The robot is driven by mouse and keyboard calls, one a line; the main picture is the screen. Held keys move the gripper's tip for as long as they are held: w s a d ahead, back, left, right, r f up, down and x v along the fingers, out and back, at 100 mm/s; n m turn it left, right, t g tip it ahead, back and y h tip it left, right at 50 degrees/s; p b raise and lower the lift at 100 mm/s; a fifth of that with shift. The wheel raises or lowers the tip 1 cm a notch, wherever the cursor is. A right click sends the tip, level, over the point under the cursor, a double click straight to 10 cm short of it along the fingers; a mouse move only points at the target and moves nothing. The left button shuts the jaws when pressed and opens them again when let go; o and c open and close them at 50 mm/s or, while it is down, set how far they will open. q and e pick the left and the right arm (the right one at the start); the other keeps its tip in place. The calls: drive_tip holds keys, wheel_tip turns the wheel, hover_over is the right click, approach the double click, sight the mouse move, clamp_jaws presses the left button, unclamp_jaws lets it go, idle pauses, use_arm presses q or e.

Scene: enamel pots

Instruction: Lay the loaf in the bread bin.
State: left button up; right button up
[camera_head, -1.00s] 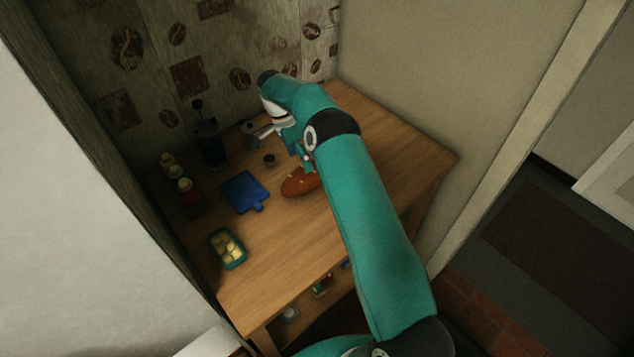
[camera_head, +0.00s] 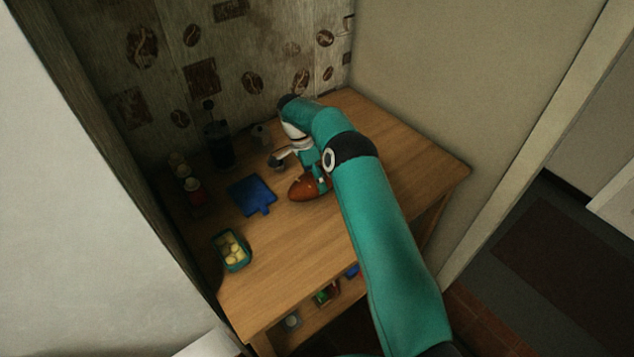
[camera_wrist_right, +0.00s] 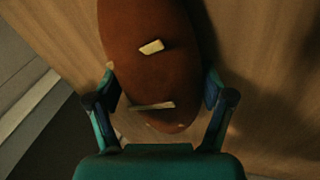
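The loaf (camera_head: 307,188) is brown and oval and lies on the wooden table. In the right wrist view the loaf (camera_wrist_right: 158,50) fills the upper middle, with pale marks on its crust. My right gripper (camera_wrist_right: 160,92) is low at the near end of the loaf, with one finger on each side. The fingers are spread wide; any contact with the crust is hard to make out. In the head view my right gripper (camera_head: 321,180) is at the loaf's right side, partly hidden by my arm. My left gripper is not in view. I cannot make out a bread bin.
A blue board (camera_head: 252,196) lies left of the loaf. A teal tray (camera_head: 231,250) with yellow pieces is at the front left. A dark tall grinder (camera_head: 218,150) and several jars (camera_head: 193,185) stand at the back left. The table's front middle (camera_head: 290,255) is clear.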

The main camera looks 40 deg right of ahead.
drive_tip(key=c, duration=0.8)
